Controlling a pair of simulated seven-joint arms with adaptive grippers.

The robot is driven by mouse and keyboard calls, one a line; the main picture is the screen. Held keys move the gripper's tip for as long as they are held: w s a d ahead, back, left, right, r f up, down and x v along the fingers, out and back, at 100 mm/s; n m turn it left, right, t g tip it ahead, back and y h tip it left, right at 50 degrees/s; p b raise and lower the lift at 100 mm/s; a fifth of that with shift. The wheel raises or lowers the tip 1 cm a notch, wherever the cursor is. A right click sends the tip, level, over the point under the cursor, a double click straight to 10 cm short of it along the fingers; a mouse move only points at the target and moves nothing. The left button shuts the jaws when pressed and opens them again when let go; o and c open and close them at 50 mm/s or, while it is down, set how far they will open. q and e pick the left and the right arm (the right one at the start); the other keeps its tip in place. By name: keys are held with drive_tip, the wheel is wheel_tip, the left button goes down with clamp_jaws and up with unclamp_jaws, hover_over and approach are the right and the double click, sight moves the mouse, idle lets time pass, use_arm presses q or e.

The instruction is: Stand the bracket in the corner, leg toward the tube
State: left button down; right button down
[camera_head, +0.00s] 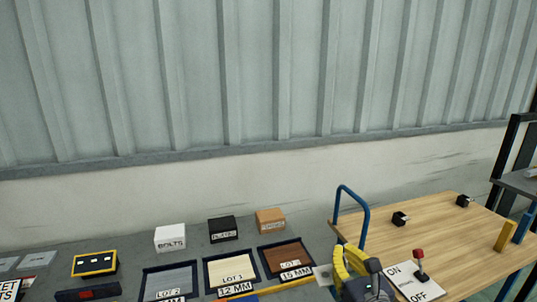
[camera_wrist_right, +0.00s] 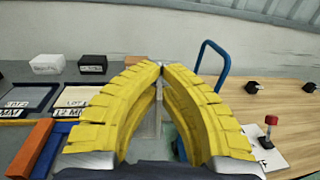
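My right gripper (camera_head: 350,262) has yellow ribbed fingers and is near the left edge of the wooden cart top. In the right wrist view its fingertips (camera_wrist_right: 161,68) come together, with no part clearly held between them. I cannot pick out the bracket, the corner or the tube with certainty. An orange bar (camera_wrist_right: 28,148) and a blue bar (camera_wrist_right: 55,150) show at the lower left of the right wrist view, apart from the fingers. My left gripper is not in view.
The wooden cart top (camera_head: 450,215) has a blue handle (camera_head: 366,222), black blocks and a red-knobbed ON/OFF switch (camera_head: 420,265). A white BOLTS box (camera_head: 170,238), black box (camera_head: 222,229) and brown box (camera_head: 270,221) stand behind labelled trays. The wall runs along the back.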

drive_tip(key=s+d+f+m+h, duration=0.1)
drive_tip(key=s+f+h, duration=0.1)
drive_tip(key=s+f, duration=0.7)
drive_tip(key=shift+s+d+f+m+h, duration=0.25)
drive_tip(key=shift+s+f+m+h, duration=0.15)
drive_tip(key=shift+s, duration=0.1)
